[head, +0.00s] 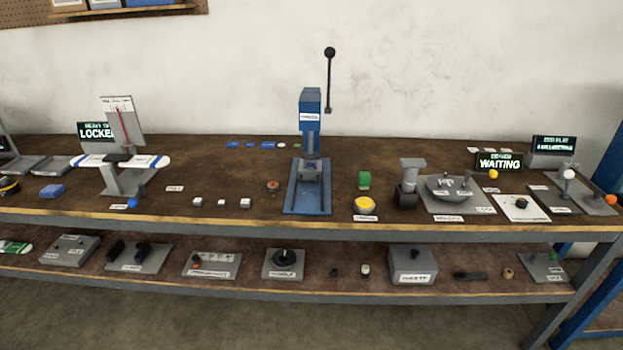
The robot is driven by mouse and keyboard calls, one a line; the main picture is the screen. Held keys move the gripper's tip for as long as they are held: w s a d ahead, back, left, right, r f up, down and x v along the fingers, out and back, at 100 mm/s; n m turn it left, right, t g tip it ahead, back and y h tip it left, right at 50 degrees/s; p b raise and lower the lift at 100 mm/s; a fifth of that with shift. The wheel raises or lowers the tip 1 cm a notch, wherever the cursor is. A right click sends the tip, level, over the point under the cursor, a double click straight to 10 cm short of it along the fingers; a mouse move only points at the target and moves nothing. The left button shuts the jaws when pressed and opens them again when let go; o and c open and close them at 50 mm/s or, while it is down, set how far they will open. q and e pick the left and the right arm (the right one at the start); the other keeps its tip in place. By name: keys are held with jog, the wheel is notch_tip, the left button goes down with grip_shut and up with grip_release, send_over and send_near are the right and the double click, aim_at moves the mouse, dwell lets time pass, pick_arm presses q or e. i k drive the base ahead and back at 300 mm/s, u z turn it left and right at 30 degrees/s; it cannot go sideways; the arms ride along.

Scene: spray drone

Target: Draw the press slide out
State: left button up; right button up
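A blue press (311,115) stands upright near the middle of the bench, with a long black lever ending in a black ball (329,53) raised above it. Its blue base (306,200) reaches toward the bench's front edge. A grey slide block (309,171) sits on the base between its rails, under the press column. I cannot tell how far the slide is in or out. Neither of my grippers is in the head view.
A grey stand (123,180) holds a white-and-blue bar at left. A lower shelf (330,285) carries several fixtures.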

aim_at(305, 175)
jog(key=z, duration=1.45)
jog(key=i, duration=1.3)
jog(key=u, duration=2.7)
